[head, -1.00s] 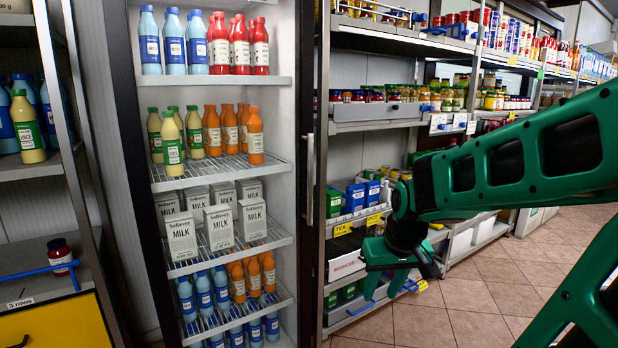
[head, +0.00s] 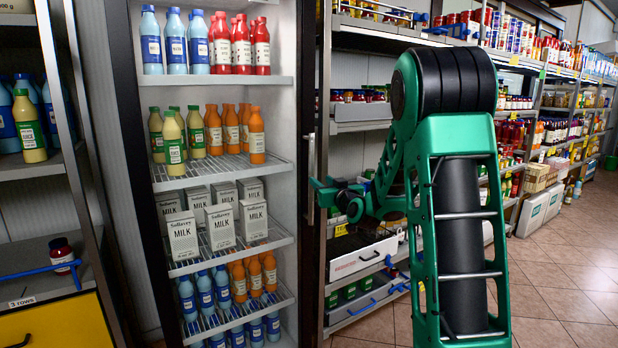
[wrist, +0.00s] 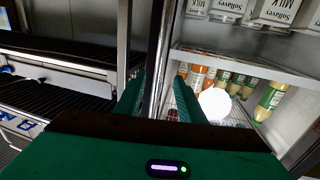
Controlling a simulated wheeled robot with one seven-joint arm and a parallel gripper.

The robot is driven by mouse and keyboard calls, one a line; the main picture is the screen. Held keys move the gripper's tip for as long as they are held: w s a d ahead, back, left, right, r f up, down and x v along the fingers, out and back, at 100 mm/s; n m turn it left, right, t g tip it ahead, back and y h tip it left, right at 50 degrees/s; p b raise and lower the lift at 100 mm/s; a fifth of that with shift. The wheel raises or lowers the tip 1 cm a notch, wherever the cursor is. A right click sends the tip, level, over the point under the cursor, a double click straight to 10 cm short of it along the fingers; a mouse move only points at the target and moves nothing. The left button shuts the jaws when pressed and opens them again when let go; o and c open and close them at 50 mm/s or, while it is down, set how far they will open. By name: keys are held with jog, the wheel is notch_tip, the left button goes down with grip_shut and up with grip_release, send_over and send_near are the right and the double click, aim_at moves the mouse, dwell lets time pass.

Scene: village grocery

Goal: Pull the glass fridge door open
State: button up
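The glass fridge door (head: 303,60) stands in front of shelves of bottles and milk cartons and looks shut. Its vertical bar handle (head: 310,165) runs along the right edge. My gripper (head: 318,190) is at the handle's height, its fingers reaching left to the bar. In the wrist view, my gripper (wrist: 157,95) has its two green fingers apart, one on each side of the handle bar (wrist: 158,60). A gap seems to show between fingers and bar, so they look open around it; exact contact is hard to tell.
An open grocery shelf (head: 360,127) stands right of the fridge, close behind my arm. Another shelf (head: 40,225) with a yellow cabinet front (head: 60,325) is at the left. Tiled floor (head: 560,270) is clear at the right.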

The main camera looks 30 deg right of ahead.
aim_at(312, 174)
jog(key=w, duration=0.3)
jog(key=w+d, duration=0.1)
jog(key=w, duration=0.6)
jog(key=shift+w+d, duration=0.2)
jog(key=shift+d, duration=0.15)
grip_shut()
